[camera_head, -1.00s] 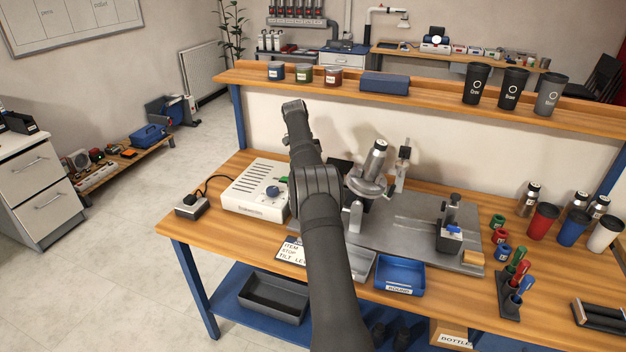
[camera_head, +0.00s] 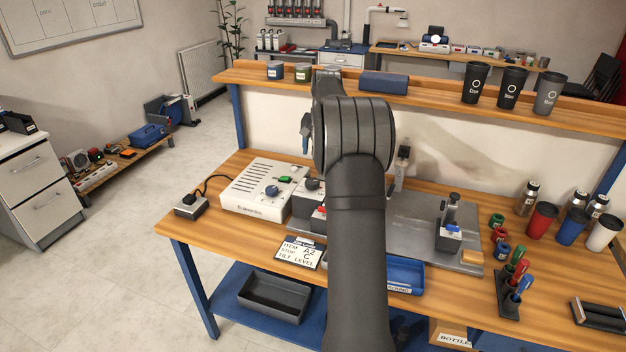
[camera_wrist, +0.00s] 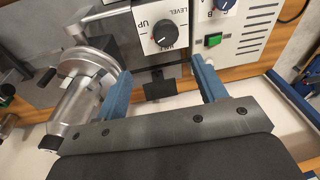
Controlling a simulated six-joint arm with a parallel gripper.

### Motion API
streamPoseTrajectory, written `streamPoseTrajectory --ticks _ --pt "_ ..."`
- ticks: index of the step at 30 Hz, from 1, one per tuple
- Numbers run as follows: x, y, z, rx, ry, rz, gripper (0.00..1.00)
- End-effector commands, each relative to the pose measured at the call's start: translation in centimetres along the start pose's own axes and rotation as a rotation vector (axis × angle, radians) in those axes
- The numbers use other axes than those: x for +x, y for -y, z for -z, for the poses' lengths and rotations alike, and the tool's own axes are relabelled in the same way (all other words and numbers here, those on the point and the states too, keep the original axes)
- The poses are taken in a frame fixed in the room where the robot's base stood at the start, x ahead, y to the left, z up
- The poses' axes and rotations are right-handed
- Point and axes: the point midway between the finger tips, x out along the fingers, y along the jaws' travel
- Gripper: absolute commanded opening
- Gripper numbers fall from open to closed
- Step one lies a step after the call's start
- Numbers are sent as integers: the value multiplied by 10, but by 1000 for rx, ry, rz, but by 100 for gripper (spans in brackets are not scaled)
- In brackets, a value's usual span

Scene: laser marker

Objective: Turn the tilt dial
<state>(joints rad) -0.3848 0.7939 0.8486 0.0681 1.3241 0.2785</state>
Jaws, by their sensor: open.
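The tilt dial (camera_wrist: 167,34) is a round black knob with a white mark. In the head view the dark dial (camera_head: 313,184) shows just left of my arm. My gripper (camera_wrist: 163,70) is open and empty, its two blue fingers apart, with the dial beyond the gap between their tips. In the head view my gripper (camera_head: 306,133) is mostly hidden by my arm, with a blue finger showing above the bench. A card (camera_head: 298,252) reads ITEM A2, STOP C, TILT LEVEL.
The white control box (camera_head: 257,190), with a blue knob and green switch, stands left of the dial. A silver cylindrical fixture (camera_wrist: 82,90) is at the left in the wrist view. A metal plate (camera_head: 418,220) and blue tray (camera_head: 405,274) lie right of my arm.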

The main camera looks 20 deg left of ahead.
Motion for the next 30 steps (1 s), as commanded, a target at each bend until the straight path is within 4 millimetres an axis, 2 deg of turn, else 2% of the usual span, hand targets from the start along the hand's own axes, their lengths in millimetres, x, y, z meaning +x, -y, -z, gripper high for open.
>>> streamPoseTrajectory --ticks 3,9,17,23,30 --pt "-17 -5 -8 -206 -50 41 65" --pt "-37 -11 -20 -516 -139 76 65" --pt "-45 -14 -27 -689 -193 80 65" --pt "-25 -11 -25 -697 -192 80 65" --pt "26 -4 -18 -696 -190 81 65"
